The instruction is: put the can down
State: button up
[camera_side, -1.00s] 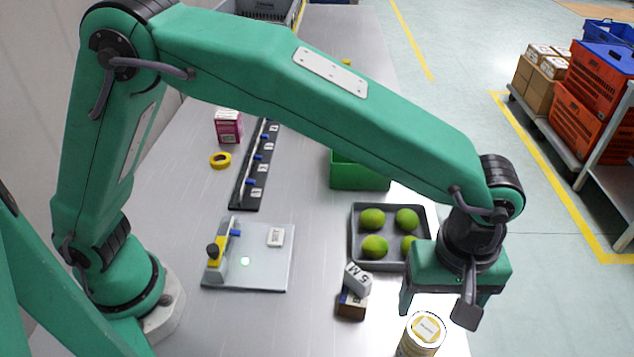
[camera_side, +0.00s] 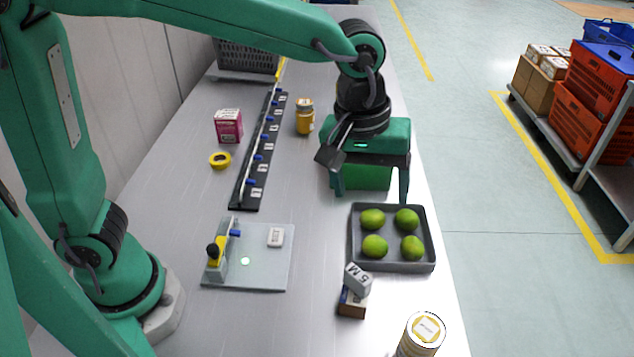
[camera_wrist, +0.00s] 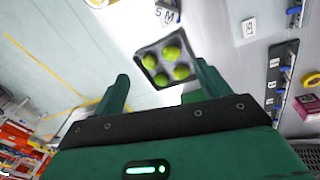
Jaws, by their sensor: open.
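The can (camera_side: 421,335) stands upright at the near right edge of the table in the side view, cut off by the bottom of the frame. It has a pale lid with a yellowish label.
A grey tray (camera_side: 429,262) holds several limes; it also shows in the wrist view (camera_wrist: 153,79). A plate fixture (camera_side: 265,270), yellow jar (camera_side: 305,118), pink box (camera_side: 228,126) and yellow tape (camera_side: 220,160) lie left.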

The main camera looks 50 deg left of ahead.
jog(key=s+a+m+t, duration=0.1)
jog(key=s+a+m, duration=0.1)
jog(key=s+a, duration=0.2)
jog(key=s+a+r+m+t, duration=0.1)
jog(key=s+a, duration=0.3)
jog(key=a, duration=0.7)
jog(key=s+a+m+t+y, duration=0.1)
jog(key=s+a+m+t, duration=0.1)
jog(key=a, duration=0.5)
jog(key=shift+s+a+r+m, duration=0.2)
jog(key=shift+s+a+m, duration=0.25)
jog(key=shift+s, duration=0.55)
